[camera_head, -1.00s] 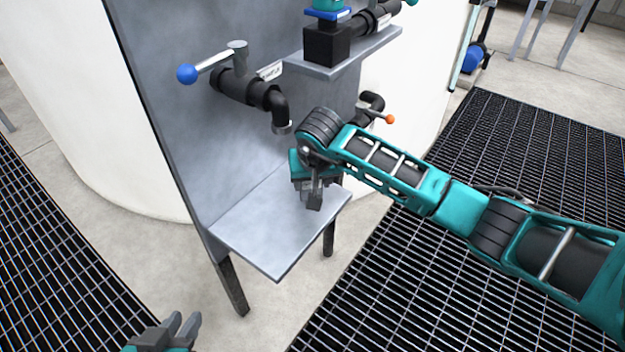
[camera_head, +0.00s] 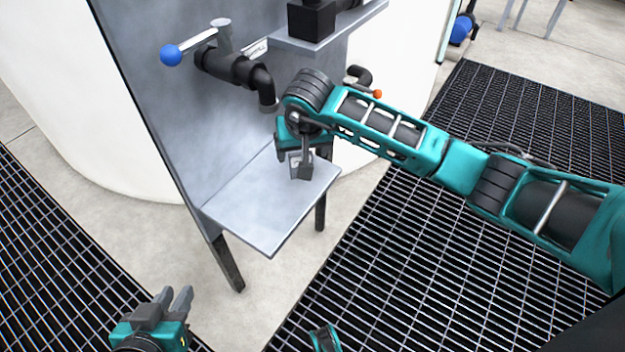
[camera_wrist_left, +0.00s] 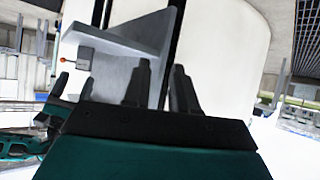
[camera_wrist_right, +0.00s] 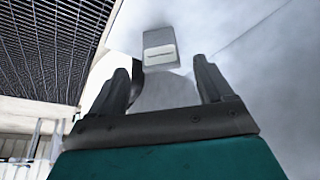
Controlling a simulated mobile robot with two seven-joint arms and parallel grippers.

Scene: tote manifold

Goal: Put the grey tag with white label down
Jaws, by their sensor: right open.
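The grey tag with white label (camera_wrist_right: 160,48) shows in the right wrist view, just past and between the fingertips, with clear space on both sides. My right gripper (camera_wrist_right: 166,78) is open and not touching it. In the head view my right gripper (camera_head: 302,165) points down above the grey shelf (camera_head: 255,215); there the tag is hard to tell from the fingers. Whether the tag rests fully on the shelf cannot be told. My left gripper (camera_head: 170,303) is open and empty at the lower left; its parted fingers (camera_wrist_left: 160,85) also show in the left wrist view.
A grey upright panel (camera_head: 160,120) stands behind the shelf. It carries black pipework (camera_head: 240,70) and a blue-knobbed valve handle (camera_head: 185,48). An orange-knobbed handle (camera_head: 377,94) is near my right forearm. The front left part of the shelf is bare.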

